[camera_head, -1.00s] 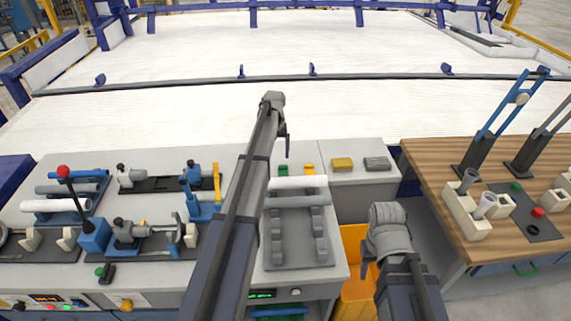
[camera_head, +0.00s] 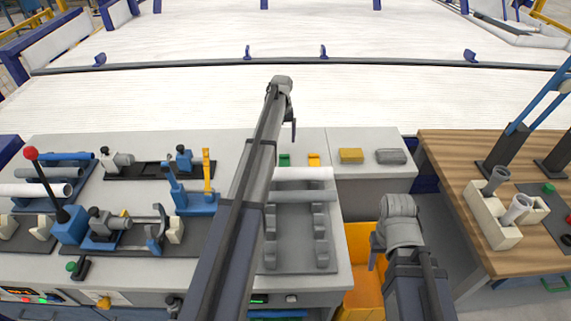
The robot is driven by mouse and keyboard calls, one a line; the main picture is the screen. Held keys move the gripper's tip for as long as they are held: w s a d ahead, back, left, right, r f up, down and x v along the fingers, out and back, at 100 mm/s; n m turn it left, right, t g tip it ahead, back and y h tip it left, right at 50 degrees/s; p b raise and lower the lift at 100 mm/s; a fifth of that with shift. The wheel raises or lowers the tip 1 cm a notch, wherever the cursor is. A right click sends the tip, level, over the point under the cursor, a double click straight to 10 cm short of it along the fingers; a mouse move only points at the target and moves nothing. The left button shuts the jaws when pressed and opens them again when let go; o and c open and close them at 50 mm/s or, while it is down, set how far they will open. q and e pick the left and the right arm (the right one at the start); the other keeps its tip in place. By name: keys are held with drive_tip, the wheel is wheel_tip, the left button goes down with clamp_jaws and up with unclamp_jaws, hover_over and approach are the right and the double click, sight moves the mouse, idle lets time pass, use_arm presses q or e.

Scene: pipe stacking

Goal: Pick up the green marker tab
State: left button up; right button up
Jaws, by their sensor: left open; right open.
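The green marker tab (camera_head: 285,160) stands at the back of the grey bench, just behind the pipe rack and left of an orange tab (camera_head: 314,160). My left gripper (camera_head: 293,138) hangs above and behind the green tab, pointing down. It is open and apart from the tab. Its fingers are small and seen almost edge-on. My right gripper (camera_head: 373,262) is open and points down over a yellow bin, right of the rack. It is partly hidden by its own arm.
The pipe rack (camera_head: 300,255) holds a white pipe (camera_head: 302,174) and a grey pipe (camera_head: 305,195). A yellow block (camera_head: 351,156) and a grey block (camera_head: 391,157) lie to the right. Clamps and fixtures crowd the left bench. A wooden table (camera_head: 450,160) stands right, past the yellow bin (camera_head: 362,290).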

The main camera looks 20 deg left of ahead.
sight(284, 155)
use_arm(q)
drive_tip(key=shift+d+f+b, duration=0.1)
drive_tip(key=shift+f+b, duration=1.25)
drive_tip(key=shift+f, duration=0.25)
drive_tip(key=shift+r, duration=0.1)
drive_tip(key=f+b, duration=0.5)
drive_tip(key=shift+d+f, duration=0.15)
drive_tip(key=shift+d, duration=0.25)
drive_tip(key=c, duration=1.4)
